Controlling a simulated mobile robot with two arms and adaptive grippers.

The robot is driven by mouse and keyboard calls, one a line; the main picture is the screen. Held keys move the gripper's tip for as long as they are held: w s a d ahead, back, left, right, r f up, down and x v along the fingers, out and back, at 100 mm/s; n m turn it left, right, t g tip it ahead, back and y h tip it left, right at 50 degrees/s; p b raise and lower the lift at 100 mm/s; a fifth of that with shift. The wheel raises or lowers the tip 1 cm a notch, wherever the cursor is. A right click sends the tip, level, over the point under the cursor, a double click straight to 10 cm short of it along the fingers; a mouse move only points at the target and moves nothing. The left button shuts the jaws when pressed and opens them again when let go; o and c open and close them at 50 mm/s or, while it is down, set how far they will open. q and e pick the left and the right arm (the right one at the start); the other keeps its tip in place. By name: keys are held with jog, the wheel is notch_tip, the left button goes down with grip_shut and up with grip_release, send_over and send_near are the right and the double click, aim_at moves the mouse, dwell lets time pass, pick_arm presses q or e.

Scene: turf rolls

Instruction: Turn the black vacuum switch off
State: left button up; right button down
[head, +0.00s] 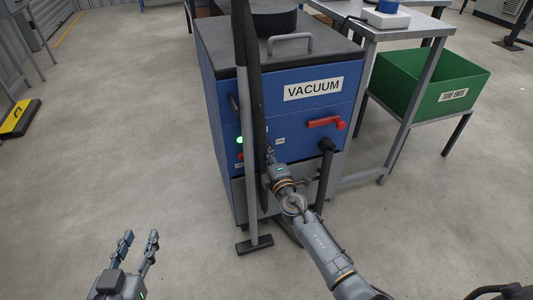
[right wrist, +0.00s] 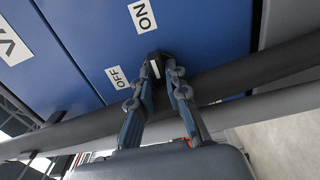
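The blue vacuum (head: 290,105) stands ahead in the head view, its green light (head: 240,140) lit. In the right wrist view, the black switch (right wrist: 154,66) has a white mark, with an OFF label (right wrist: 117,77) to its left and an ON label (right wrist: 142,16) above it. My right gripper (right wrist: 160,72) has its fingertips on both sides of the switch and appears closed on it. In the head view my right gripper (head: 271,158) is at the vacuum's front, where the switch is hidden. My left gripper (head: 140,240) is open and empty, low at the left.
A grey wand (head: 251,170) and a black tube (head: 258,90) stand upright before the vacuum, close beside my right gripper. A red handle (head: 325,122) is on the vacuum's front.

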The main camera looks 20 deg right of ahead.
dwell(0.3)
pick_arm(q)
jog(key=s+a+f+g+y+p, duration=0.2)
jog(key=s+a+f+g, duration=0.1)
jog(key=s+f+g, duration=0.4)
jog(key=shift+s+a+f+p, duration=0.3)
jog(key=shift+s+f, duration=0.3)
jog(key=shift+f, duration=0.55)
pick_arm(e)
jog(key=shift+n, duration=9.1)
jog(key=c, duration=1.3)
grip_release()
